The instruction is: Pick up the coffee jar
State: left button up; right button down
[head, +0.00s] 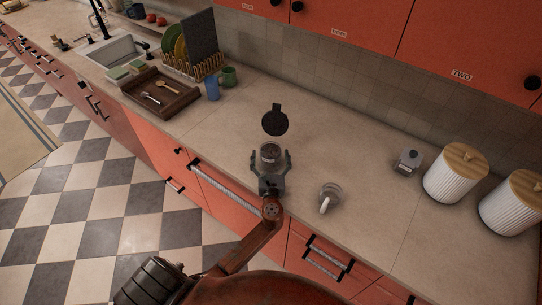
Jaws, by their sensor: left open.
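My right gripper is not in view.
A black round object with a handle (275,122) is just behind the jar. A glass vessel with a pale handle (329,194) stands to the right. White ribbed canisters (455,176) and a small metal-topped container (408,162) are farther right. The counter (220,130) left of the jar is clear.

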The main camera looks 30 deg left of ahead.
aim_at(270, 149)
pick_arm(q)
jog(key=shift+d, duration=0.1)
jog(key=c, duration=1.9)
jog(key=shift+r, duration=0.1)
jog(key=shift+c, duration=0.2)
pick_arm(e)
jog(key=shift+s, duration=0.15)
pick_arm(q)
jog(key=shift+r, duration=0.1)
